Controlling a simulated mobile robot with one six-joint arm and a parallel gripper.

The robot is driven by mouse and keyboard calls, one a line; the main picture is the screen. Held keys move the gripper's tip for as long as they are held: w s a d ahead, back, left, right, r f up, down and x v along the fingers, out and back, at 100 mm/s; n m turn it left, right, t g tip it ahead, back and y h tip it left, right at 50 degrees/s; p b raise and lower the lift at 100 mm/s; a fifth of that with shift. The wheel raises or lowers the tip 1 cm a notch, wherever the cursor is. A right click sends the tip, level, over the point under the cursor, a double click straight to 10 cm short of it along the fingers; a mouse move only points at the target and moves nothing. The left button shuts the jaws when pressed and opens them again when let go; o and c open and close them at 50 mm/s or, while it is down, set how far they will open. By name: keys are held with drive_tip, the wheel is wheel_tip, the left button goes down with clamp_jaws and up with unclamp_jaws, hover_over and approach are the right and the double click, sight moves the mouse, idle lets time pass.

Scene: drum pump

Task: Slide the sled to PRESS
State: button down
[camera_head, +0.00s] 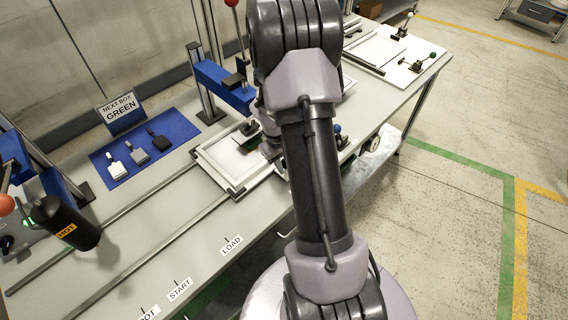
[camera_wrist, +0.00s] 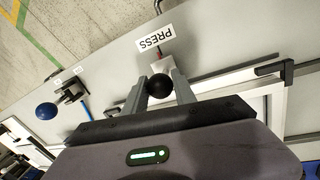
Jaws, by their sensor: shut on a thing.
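The sled, a pale framed tray with dark corner pieces (camera_head: 212,172), sits across two metal rails on the bench, at the blue press. Its frame also shows at the right in the wrist view (camera_wrist: 238,112). My gripper (camera_wrist: 160,98) is shut on a round black knob (camera_wrist: 159,88), with one finger on each side. The PRESS label (camera_wrist: 157,38) lies on the bench edge just beyond the knob, and its red mark points toward a pale block by the knob. In the head view my arm hides the gripper, the knob and the PRESS label.
The blue press arm (camera_head: 222,82) stands behind the sled. The rails (camera_head: 130,262) run bare to the left past the LOAD label (camera_head: 231,245) and START label (camera_head: 180,289). A black HOT cylinder (camera_head: 72,225) stands at left. A blue ball knob (camera_wrist: 46,111) is near the bench edge.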

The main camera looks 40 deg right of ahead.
drive_tip(key=shift+w+d+r, duration=0.1)
drive_tip(key=shift+d, duration=0.05)
drive_tip(key=c, duration=1.2)
unclamp_jaws()
drive_tip(key=shift+o, duration=0.8)
drive_tip(key=shift+d, duration=0.2)
drive_tip(key=shift+a, duration=0.1)
drive_tip(key=a+r+p, duration=0.3)
drive_tip(key=r+p, duration=0.2)
drive_tip(key=r, duration=1.2)
drive_tip(key=shift+w+a, duration=0.15)
drive_tip(key=shift+w, duration=0.1)
